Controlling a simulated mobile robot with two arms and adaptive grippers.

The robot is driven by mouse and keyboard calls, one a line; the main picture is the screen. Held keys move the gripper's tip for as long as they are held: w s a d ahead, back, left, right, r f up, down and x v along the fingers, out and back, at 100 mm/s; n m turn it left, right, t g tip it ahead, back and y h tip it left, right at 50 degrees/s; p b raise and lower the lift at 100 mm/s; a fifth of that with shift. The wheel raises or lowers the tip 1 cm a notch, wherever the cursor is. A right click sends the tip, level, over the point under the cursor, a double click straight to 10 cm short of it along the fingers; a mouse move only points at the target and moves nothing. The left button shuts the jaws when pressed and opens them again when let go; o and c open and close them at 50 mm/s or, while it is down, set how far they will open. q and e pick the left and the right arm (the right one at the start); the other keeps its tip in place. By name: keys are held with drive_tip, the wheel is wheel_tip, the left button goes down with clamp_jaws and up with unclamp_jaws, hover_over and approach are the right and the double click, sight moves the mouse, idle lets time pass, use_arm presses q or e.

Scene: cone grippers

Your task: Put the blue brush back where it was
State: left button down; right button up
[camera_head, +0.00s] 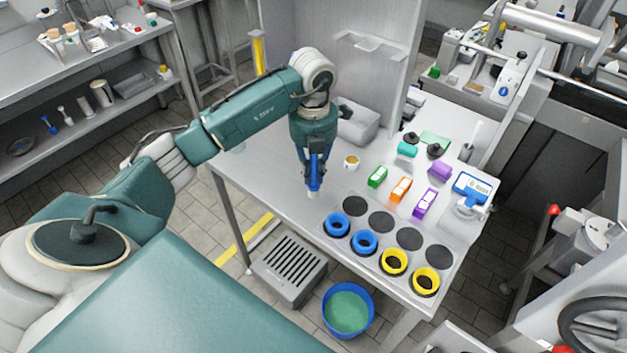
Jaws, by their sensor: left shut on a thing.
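My left gripper (312,160) hangs fingers down above the left part of the metal table (262,178). The brush points downward, near the table's front edge. Whether its tip touches the table I cannot tell. The gripper covers much of its upper part. My right gripper is not in view.
Blue rings (364,242) and yellow rings (425,281) sit along the table's front right, by dark round pads (409,239). A small cup (351,162), green block (377,176), orange block (400,189) and purple block (425,203) stand right of the gripper. A blue bucket (348,309) is below.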

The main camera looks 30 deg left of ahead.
sight(314, 184)
use_arm(q)
wheel_tip(314, 184, down, 4)
drive_tip(key=shift+r+p, duration=0.2)
drive_tip(key=shift+p, duration=0.3)
drive_tip(key=shift+f, duration=0.4)
drive_tip(key=c, duration=1.8)
unclamp_jaws()
drive_tip(key=shift+r, duration=0.1)
drive_tip(key=shift+o, duration=0.4)
drive_tip(key=shift+r, duration=0.25)
wheel_tip(314, 184, up, 11)
drive_tip(key=b, duration=0.3)
drive_tip(key=shift+r, duration=0.35)
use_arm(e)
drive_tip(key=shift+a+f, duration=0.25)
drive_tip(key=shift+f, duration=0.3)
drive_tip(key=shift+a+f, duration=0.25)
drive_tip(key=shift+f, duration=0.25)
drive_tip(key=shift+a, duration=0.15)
use_arm(q)
drive_tip(key=shift+s, duration=0.15)
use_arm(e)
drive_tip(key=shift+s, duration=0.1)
